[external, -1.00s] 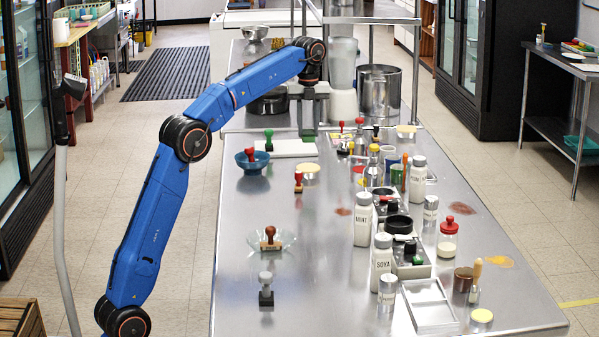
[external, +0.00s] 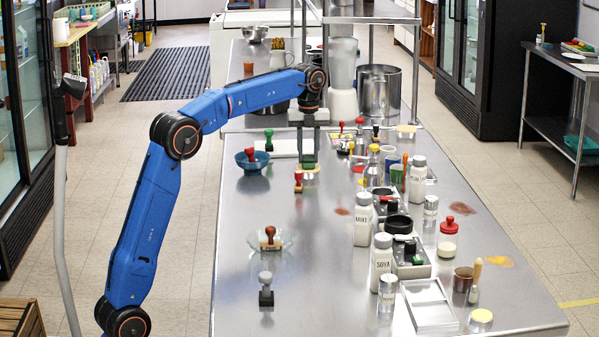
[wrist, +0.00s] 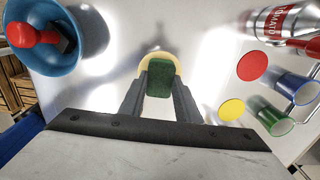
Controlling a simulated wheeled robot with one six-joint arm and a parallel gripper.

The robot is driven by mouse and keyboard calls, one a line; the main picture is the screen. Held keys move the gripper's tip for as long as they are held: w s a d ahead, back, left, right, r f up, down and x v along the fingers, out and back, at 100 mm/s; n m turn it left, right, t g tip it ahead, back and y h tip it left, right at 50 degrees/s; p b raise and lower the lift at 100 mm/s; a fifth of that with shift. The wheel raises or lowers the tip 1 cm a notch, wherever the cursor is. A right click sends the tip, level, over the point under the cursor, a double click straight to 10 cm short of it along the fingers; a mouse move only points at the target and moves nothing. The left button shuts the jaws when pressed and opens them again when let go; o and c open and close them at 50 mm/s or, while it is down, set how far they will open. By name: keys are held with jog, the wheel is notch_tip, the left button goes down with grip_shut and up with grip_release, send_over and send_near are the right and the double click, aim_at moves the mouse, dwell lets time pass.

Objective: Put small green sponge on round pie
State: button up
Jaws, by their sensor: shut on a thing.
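My gripper (external: 308,152) is shut on the small green sponge (wrist: 160,82), which sits between the two fingers in the wrist view. The sponge (external: 308,159) also shows just below the fingers in the external view. The round pie (wrist: 160,56), pale yellow, lies directly behind and under the sponge in the wrist view, its rim showing around it. In the external view the pie (external: 312,169) shows just below the sponge. I cannot tell whether the sponge touches it.
A blue bowl (wrist: 70,62) with a red-handled stamp is left of the pie. A red-topped stamp (external: 298,182) stands close in front of it. To the right are a tomato bottle (wrist: 285,22), a blue cup (wrist: 296,88) and a green cup (wrist: 270,118). Counter left of the bottles is fairly clear.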

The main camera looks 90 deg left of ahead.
aim_at(308, 157)
jog(key=shift+f, duration=0.15)
jog(key=o, duration=1)
jog(key=shift+r, duration=6.15)
jog(key=shift+d, duration=0.1)
